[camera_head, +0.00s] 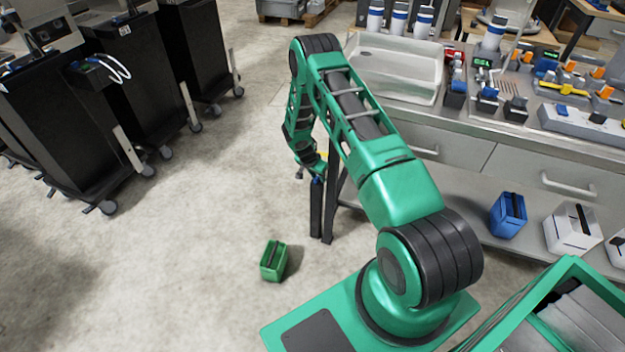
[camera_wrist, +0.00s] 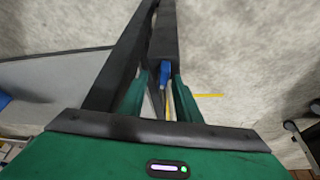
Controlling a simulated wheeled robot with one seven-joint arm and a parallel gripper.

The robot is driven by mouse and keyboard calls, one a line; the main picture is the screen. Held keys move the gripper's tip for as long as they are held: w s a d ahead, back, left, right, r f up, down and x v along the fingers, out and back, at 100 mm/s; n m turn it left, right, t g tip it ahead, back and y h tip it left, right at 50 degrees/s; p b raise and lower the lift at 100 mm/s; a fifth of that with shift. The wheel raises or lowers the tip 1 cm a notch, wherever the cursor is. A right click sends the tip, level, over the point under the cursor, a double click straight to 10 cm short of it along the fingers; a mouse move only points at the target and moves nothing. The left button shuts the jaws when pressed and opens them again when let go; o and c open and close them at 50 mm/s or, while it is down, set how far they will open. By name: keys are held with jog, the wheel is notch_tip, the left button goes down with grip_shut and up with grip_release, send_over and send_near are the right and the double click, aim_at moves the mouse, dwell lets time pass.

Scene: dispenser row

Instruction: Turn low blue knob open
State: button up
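A small blue knob (camera_head: 317,180) shows at the upper end of a dark upright post (camera_head: 316,210), low beside the bench. It also shows in the wrist view (camera_wrist: 165,72), between and just beyond my fingertips. My gripper (camera_head: 314,170) hangs down at the knob, at the end of my lowered arm. In the wrist view, my gripper (camera_wrist: 162,82) has its two green fingers apart, with a gap to the blue piece on the left side. Contact on the right side is hard to tell. The knob's lower part and turn position cannot be made out.
A dark bench leg (camera_head: 331,212) stands close to the right of the post. The bench's lower shelf (camera_head: 465,218) holds a blue container (camera_head: 508,215) and white ones. A green container (camera_head: 273,261) stands on the floor. Open floor lies left, before the black carts (camera_head: 85,110).

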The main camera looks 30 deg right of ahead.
jog(key=shift+a, duration=0.2)
jog(key=shift+a+r, duration=0.15)
jog(key=shift+r, duration=0.15)
jog(key=v, duration=1)
